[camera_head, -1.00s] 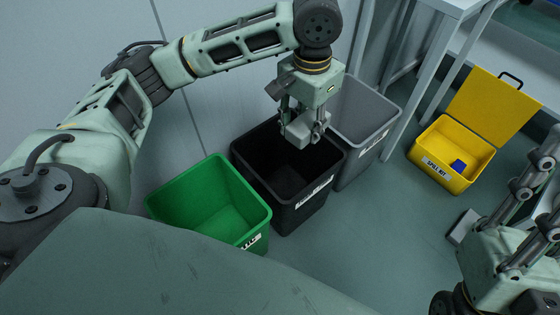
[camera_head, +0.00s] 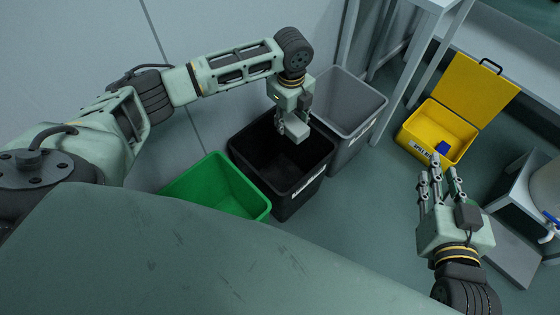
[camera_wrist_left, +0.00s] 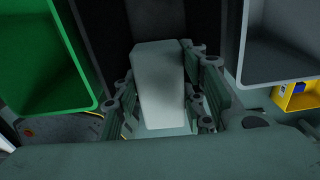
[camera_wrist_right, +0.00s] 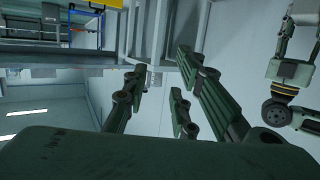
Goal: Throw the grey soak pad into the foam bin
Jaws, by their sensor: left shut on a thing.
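The grey soak pad (camera_head: 297,131) is a pale grey block held in my left gripper (camera_head: 286,119). The gripper is shut on it, over the mouth of the black bin (camera_head: 300,199). In the left wrist view the pad (camera_wrist_left: 160,88) sits between the fingers, with the bin's dark inside behind it. The black bin has a white label too small to read, so I cannot tell which bin is the foam bin. My right gripper (camera_head: 440,180) is open and empty, out to the right with fingers pointing away from me.
A green bin (camera_head: 214,183) stands left of the black one, a grey bin (camera_head: 346,158) right of it. An open yellow spill kit box (camera_head: 458,126) holds a small blue item (camera_head: 443,147). Bench legs stand behind the grey bin. Floor is clear between bins and right gripper.

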